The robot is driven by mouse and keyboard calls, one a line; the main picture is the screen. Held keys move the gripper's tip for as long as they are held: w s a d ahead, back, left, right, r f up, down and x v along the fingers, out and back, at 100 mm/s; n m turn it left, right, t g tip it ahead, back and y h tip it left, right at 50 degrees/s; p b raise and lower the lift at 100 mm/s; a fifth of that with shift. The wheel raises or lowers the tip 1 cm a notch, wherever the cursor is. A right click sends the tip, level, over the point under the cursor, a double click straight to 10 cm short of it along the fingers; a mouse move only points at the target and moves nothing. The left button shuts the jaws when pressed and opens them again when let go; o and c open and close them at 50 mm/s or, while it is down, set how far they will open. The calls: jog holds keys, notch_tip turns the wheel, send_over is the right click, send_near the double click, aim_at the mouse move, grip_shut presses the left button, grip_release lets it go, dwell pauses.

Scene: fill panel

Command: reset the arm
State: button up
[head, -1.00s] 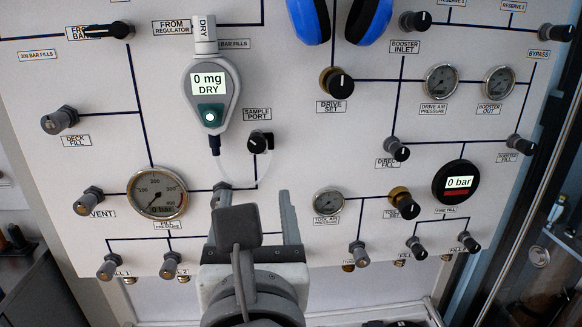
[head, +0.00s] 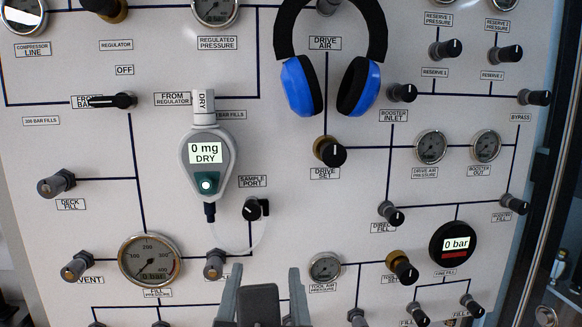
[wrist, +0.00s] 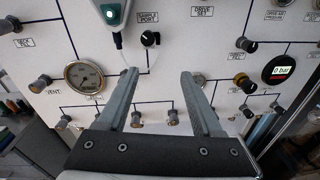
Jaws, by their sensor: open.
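My gripper (head: 262,290) is at the bottom middle of the head view, in front of the white fill panel (head: 300,210). Its two grey fingers stand wide apart and also show in the wrist view (wrist: 158,100). The gripper is open with nothing between the fingers. The fingers point up toward the panel, below the sample port knob (head: 256,208). I cannot tell how far the fingertips are from the panel surface.
A grey meter reading "0 mg DRY" (head: 205,160) hangs on the panel, with a thin clear tube below. Blue headphones (head: 330,75) hang upper middle. The fill pressure gauge (head: 149,259), a round 0 bar display (head: 454,243) and several knobs surround the gripper.

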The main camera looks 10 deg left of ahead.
jog(key=w+d+f+m+g+h, duration=0.1)
jog(key=d+f+m+g+h, duration=0.25)
jog(key=d+m, duration=0.35)
jog(key=w+d+f+m+g+h, duration=0.25)
jog(key=d+f+m, duration=0.25)
jog(key=d+m, duration=0.25)
jog(key=s+d+f+m+g+y, duration=0.1)
jog(key=s+d+f+m+g, duration=0.2)
jog(key=m, duration=0.8)
jog(key=s+d+f+m+g+y, duration=0.2)
jog(key=s+d+f+m, duration=0.1)
jog(key=m, duration=0.8)
jog(key=shift+d+g, duration=0.25)
jog(key=shift+g, duration=0.15)
